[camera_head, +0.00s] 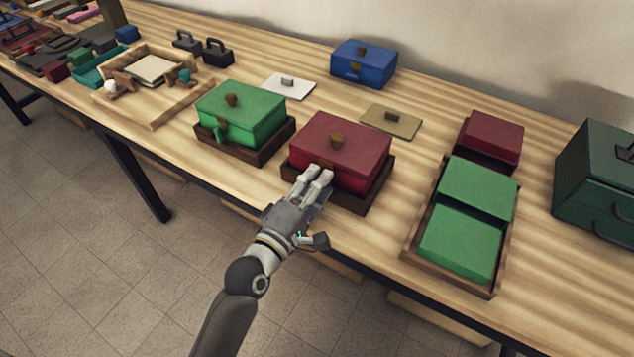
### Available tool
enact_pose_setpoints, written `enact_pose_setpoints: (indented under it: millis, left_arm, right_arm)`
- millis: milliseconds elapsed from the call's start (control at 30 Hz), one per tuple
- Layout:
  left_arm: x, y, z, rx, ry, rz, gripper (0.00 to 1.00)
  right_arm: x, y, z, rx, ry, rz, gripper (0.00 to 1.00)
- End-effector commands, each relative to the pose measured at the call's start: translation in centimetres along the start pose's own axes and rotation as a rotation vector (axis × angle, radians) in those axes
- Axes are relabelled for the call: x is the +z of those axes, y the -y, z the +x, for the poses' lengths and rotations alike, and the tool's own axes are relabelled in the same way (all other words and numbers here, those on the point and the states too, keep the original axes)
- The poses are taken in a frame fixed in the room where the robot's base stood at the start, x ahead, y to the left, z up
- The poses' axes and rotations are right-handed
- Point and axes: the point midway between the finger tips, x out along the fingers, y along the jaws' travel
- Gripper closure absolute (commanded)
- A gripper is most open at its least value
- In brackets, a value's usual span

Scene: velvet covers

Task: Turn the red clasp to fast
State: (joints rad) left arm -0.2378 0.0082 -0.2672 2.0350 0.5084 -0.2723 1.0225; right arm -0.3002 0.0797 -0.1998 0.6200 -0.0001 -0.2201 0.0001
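The red box (352,151) with a brown knob on its lid sits in a dark wooden tray (380,185) at the table's front edge. Its red clasp is mostly hidden behind my fingers; a small brown bit (327,163) shows just above the fingertips, and I cannot tell how the clasp is turned. My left gripper (317,173) reaches up to the box's front face, its pale fingers close together at the clasp area. I cannot tell whether they touch it or grip anything. My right gripper is not in view.
A green box (241,109) in its own tray stands close on the left. A long tray (409,248) with green and dark red blocks lies to the right. A blue box (363,65), a tan plate (391,123) and a white plate (289,88) lie behind.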

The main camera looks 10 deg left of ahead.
Motion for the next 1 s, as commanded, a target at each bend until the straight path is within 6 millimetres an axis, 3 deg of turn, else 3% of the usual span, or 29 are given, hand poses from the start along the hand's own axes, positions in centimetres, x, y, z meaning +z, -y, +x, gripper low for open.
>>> enact_pose_setpoints:
  millis: [300, 600, 1000]
  left_arm:
    - [0.02, 0.05, 0.28, -0.001, 0.000, 0.000, 0.66]
    - [0.01, 0.04, 0.26, -0.001, 0.000, 0.000, 1.00]
    - [0.02, -0.03, 0.26, -0.003, 0.001, 0.050, 1.00]
  right_arm:
    - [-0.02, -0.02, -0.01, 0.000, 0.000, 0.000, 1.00]
    - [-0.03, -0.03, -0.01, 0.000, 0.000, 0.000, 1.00]
    - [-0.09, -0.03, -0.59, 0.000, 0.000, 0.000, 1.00]
